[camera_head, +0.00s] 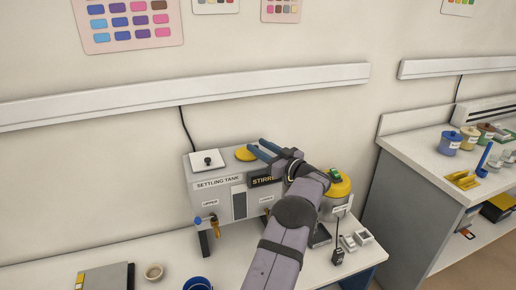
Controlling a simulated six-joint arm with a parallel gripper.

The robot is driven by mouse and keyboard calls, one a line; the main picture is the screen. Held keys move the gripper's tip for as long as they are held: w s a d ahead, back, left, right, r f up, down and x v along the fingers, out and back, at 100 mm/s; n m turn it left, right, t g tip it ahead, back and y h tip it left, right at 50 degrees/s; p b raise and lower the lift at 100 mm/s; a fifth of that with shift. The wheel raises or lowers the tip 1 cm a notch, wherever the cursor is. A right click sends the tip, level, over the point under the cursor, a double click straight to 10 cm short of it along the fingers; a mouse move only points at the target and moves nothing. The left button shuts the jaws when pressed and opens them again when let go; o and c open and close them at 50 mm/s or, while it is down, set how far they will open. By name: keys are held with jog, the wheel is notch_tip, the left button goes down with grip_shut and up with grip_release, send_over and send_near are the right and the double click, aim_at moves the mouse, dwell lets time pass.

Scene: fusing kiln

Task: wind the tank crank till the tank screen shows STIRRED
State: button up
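The settling tank (220,198) is a grey box on the bench, lettered SETTLING TANK. A white plate with a black knob (208,161) is at the tank's top left. My gripper (256,145) is above the tank's top right, its two blue fingers apart, pointing left close to the yellow part. It appears empty. No crank handle shows clearly.
Taps (214,226) stick out of the tank front. A yellow-topped container (338,188) stands right of my arm. A blue cup (197,284) and small bowl (153,271) are at the front. A second bench (410,165) with jars stands right, beyond a gap.

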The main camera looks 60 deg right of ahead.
aim_at(252, 155)
jog(key=w+r+m+h+p, duration=0.1)
jog(key=r, duration=0.1)
jog(key=w+r+m+h+p, duration=0.1)
jog(key=w+r+h, duration=0.1)
jog(key=shift+m+h, duration=0.3)
jog(key=shift+m, duration=0.1)
jog(key=shift+w+r+m+g+h+p, duration=0.15)
jog(key=shift+r+m+g+h+p, duration=0.05)
jog(key=shift+m+g+h+p, duration=0.55)
jog(key=shift+a+m+g+h+p, duration=0.1)
jog(key=shift+m+g+h+p, duration=0.45)
jog(key=shift+m+h, duration=0.3)
jog(key=f+m+g, duration=0.1)
jog(key=s+a+f+m+g+h+p, duration=0.1)
jog(key=g, duration=0.1)
jog(key=s+a+f+m+g+h+p, duration=0.1)
jog(key=g, duration=0.1)
jog(key=a+f+g, duration=0.1)
jog(key=s+a+f+p, duration=0.1)
jog(key=shift+s+a+f+g, duration=0.1)
jog(key=shift+s+a+g, duration=0.2)
jog(key=shift+a+g, duration=0.1)
jog(key=shift+s+a+f+h, duration=0.15)
jog(key=shift+a+f+h, duration=0.05)
jog(key=shift+a+h, duration=0.1)
jog(key=shift+d, duration=0.15)
jog(key=shift+p+x, duration=1.6)
jog(key=shift+x, duration=1.95)
